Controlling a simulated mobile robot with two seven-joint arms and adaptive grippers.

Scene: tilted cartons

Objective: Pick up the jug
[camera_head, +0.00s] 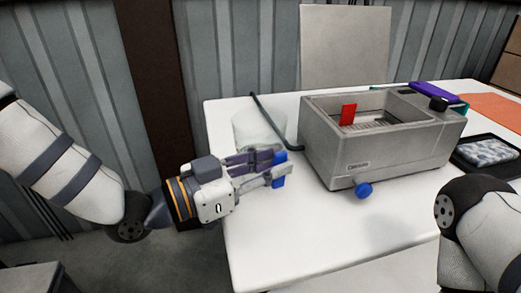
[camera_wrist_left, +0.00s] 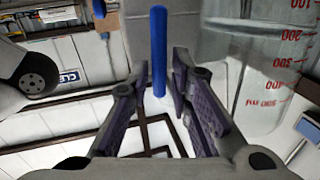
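The jug (camera_head: 258,130) is a clear, see-through container on the white table, left of the grey water bath. In the left wrist view, the jug (camera_wrist_left: 262,85) stands at the right with red volume marks on its wall. The gripper partly hides the jug's lower front. My right gripper is out of view.
The grey water bath (camera_head: 345,165) has a blue knob (camera_head: 364,190) and a red piece (camera_head: 348,114). A dark hose (camera_head: 273,122) lies between jug and bath. A black tray (camera_head: 485,152) is at the right. The table front (camera_head: 300,225) is clear.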

